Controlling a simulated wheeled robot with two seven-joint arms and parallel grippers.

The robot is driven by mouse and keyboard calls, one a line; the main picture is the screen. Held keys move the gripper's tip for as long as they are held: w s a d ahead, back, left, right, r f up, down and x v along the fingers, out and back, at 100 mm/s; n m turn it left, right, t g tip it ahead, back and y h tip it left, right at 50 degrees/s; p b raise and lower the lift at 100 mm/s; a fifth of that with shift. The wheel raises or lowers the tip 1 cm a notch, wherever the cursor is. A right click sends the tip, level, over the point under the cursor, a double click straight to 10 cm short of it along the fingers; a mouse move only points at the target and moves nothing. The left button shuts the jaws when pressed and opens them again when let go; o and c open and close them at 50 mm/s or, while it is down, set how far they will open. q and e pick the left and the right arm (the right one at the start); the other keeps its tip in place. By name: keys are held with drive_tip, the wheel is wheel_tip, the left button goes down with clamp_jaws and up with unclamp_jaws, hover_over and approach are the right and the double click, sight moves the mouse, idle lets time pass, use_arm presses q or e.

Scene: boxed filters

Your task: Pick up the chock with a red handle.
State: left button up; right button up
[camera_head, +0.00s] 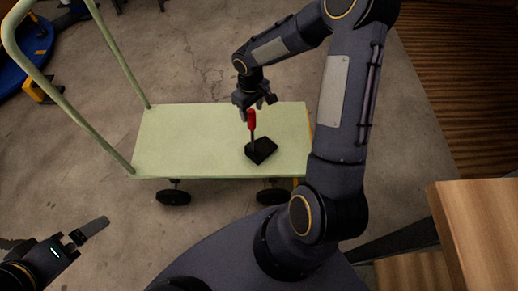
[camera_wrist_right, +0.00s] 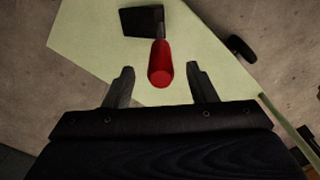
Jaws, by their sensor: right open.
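The chock (camera_head: 262,151) is a black wedge with an upright red handle (camera_head: 251,119), standing on the pale green cart platform (camera_head: 190,140). My right gripper (camera_head: 247,113) is above the platform, close to the top of the red handle. In the right wrist view, the red handle (camera_wrist_right: 160,66) lies between and just beyond the two open fingers (camera_wrist_right: 161,85), with the black wedge (camera_wrist_right: 142,21) farther off. No contact with the handle shows. My left gripper (camera_head: 88,233) is at the lower left, away from the cart; a finger sticks out, but its opening is unclear.
The cart's green push handle (camera_head: 63,95) rises at the left. A wooden box or table corner (camera_head: 480,225) stands at the lower right. Blue and yellow equipment (camera_head: 30,55) is at the upper left. The platform around the chock is clear.

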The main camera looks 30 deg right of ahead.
sight(252, 117)
wheel_tip(252, 117, down, 4)
drive_tip(key=shift+w+f+b, duration=0.1)
drive_tip(key=shift+b, duration=0.45)
clamp_jaws()
